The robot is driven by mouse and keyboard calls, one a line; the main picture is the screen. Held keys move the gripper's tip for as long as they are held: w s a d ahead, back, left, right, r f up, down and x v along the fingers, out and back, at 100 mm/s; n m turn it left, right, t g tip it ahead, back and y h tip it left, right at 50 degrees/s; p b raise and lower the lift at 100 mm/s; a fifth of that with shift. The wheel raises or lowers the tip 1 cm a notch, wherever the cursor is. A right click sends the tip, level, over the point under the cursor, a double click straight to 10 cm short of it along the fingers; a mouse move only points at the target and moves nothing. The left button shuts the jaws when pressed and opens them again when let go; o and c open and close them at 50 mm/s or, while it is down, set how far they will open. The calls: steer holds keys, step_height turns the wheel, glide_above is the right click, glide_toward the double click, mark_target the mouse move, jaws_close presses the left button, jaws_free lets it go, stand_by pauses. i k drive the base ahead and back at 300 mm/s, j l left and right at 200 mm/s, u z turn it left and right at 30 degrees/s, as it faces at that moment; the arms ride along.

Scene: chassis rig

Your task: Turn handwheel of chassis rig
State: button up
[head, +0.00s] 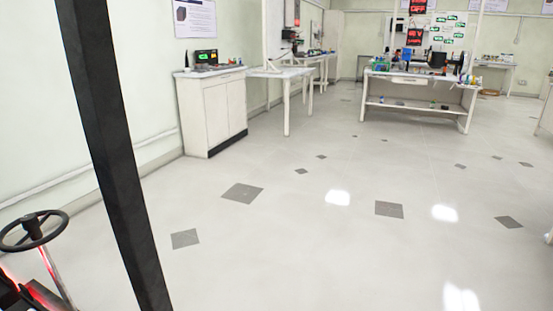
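The handwheel (32,231) is a dark ring with spokes and a central hub on a slanted silver post, at the lower left of the head view. Most of the rig is outside the picture. My gripper is not in view, so its place relative to the wheel cannot be seen.
A dark upright post (112,150) crosses the left side, right of the wheel. A white cabinet (212,110) stands by the left wall, with a white table (285,75) beside it. A workbench (420,90) stands further back. The light floor in the middle is clear.

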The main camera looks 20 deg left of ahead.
mark_target(30, 223)
steer(key=i+u, duration=0.45)
steer(key=i, duration=0.15)
steer(key=i+l+u, duration=0.25)
steer(key=i+u, duration=0.15)
steer(key=i, duration=0.15)
steer(key=i+j+u, duration=0.2)
steer(key=u, duration=0.3)
steer(key=i+u, duration=0.75)
steer(key=u, duration=0.25)
steer(key=i+u, duration=0.1)
steer(key=i, duration=0.2)
